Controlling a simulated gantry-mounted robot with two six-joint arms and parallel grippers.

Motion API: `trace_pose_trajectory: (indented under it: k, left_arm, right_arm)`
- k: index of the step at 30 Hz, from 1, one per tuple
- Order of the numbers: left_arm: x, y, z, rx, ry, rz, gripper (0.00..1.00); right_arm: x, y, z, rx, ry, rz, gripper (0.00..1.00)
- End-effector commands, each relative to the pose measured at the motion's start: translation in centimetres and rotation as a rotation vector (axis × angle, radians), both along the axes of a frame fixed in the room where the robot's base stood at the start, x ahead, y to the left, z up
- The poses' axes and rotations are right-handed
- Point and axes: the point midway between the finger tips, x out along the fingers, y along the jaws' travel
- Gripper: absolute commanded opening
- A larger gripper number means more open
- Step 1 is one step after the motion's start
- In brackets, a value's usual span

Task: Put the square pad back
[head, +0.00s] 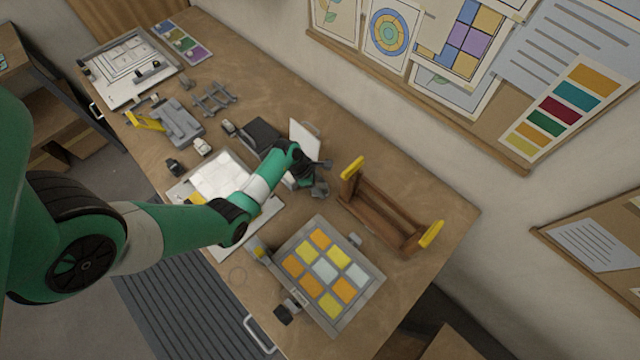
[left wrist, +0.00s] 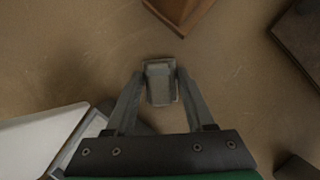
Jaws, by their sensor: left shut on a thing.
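My left gripper (head: 318,178) is at the middle of the bench, between a white upright panel and a wooden rack. In the left wrist view the left gripper (left wrist: 161,75) is shut on a small grey block with a paler, squarish face, which I take to be the square pad (left wrist: 161,88). The bench top shows beneath it; whether the pad touches the bench I cannot tell. In the head view the gripper and arm largely hide the pad. My right gripper is not in view.
The wooden rack (head: 385,218) with yellow ends stands right of the gripper. The white panel (head: 304,142) stands close behind it. A tray of coloured tiles (head: 374,282) lies in front. Paper sheets (head: 215,172) lie left, under my arm. Bare bench (head: 455,215) shows at right.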

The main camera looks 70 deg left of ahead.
Motion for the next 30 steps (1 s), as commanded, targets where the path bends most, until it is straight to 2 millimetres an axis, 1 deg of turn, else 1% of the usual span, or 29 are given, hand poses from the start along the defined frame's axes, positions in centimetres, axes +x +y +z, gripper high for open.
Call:
trace_pose_trajectory:
  k: [5,6,10,11,18,21,23,25,30]
  left_arm:
    - [0.0,0.0,-0.4,0.000,0.000,0.000,0.02]
    - [0.0,0.0,-0.3,0.000,0.000,0.000,0.59]
    - [0.0,0.0,-0.2,0.000,0.000,0.000,0.83]
    - [0.0,0.0,-0.2,0.000,0.000,0.000,0.84]
    - [0.0,0.0,-0.2,0.000,0.000,0.000,0.84]
    - [-0.1,0.0,0.4,0.000,0.000,0.000,0.84]
    - [-0.3,0.1,1.2,0.001,-0.001,0.000,0.84]
    - [-0.8,0.3,2.5,0.001,-0.001,0.002,0.84]
    - [-2.3,0.9,6.5,0.002,-0.002,0.002,0.84]
  right_arm:
    - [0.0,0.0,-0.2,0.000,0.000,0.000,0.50]
    - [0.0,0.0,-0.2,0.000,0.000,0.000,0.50]
    - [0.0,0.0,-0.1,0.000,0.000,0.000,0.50]
    - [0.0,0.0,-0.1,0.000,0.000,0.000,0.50]
    - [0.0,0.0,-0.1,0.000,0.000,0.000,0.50]
    - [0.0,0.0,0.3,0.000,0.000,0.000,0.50]
    - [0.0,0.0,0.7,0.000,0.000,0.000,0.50]
    - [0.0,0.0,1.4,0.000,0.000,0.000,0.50]
    - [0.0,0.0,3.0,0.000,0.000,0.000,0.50]
